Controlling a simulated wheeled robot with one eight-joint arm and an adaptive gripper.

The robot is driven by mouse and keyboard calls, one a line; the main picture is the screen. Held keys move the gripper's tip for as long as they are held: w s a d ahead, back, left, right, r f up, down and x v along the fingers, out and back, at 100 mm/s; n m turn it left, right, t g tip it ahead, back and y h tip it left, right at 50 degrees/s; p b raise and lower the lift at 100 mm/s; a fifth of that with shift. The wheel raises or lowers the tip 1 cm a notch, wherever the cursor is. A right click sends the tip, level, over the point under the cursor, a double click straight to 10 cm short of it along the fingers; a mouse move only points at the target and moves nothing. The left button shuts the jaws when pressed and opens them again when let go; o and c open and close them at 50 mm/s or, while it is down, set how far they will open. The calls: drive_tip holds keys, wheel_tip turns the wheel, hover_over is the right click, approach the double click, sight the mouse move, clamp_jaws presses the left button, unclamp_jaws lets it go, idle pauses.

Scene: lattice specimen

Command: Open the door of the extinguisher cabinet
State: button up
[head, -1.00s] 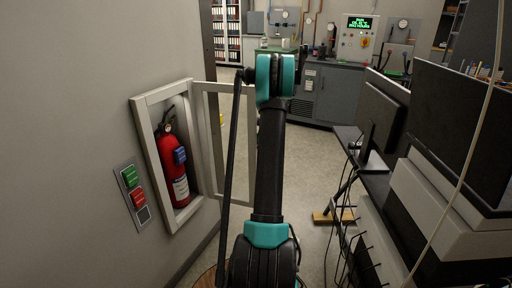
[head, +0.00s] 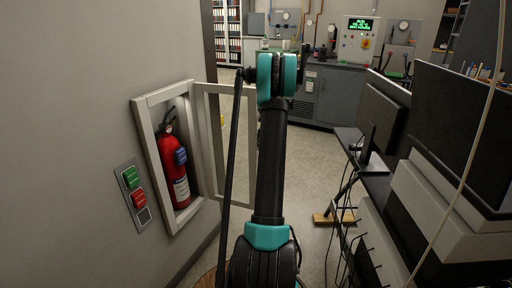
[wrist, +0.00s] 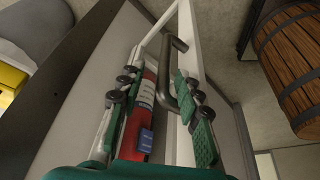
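The extinguisher cabinet (head: 147,122) is a white frame set in the grey wall on the left. Its white-framed glazed door (head: 211,150) stands swung open to the right, partly hidden behind my arm. A red fire extinguisher (head: 171,165) stands inside; it also shows in the wrist view (wrist: 132,132). In the wrist view my gripper (wrist: 155,90) is open, with its green-padded fingers apart. The dark, bent door handle (wrist: 164,75) lies between the fingers, close to the right one, and the white door frame (wrist: 192,42) is beyond it. Whether a finger touches the handle I cannot tell.
A green and red button panel (head: 134,197) is on the wall below the cabinet. A desk with monitors (head: 383,110) stands on the right. A wooden barrel (wrist: 298,65) is close by in the wrist view. The floor (head: 315,160) between is mostly clear.

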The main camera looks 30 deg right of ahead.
drive_tip(key=v, duration=0.9)
drive_tip(key=shift+r, duration=0.2)
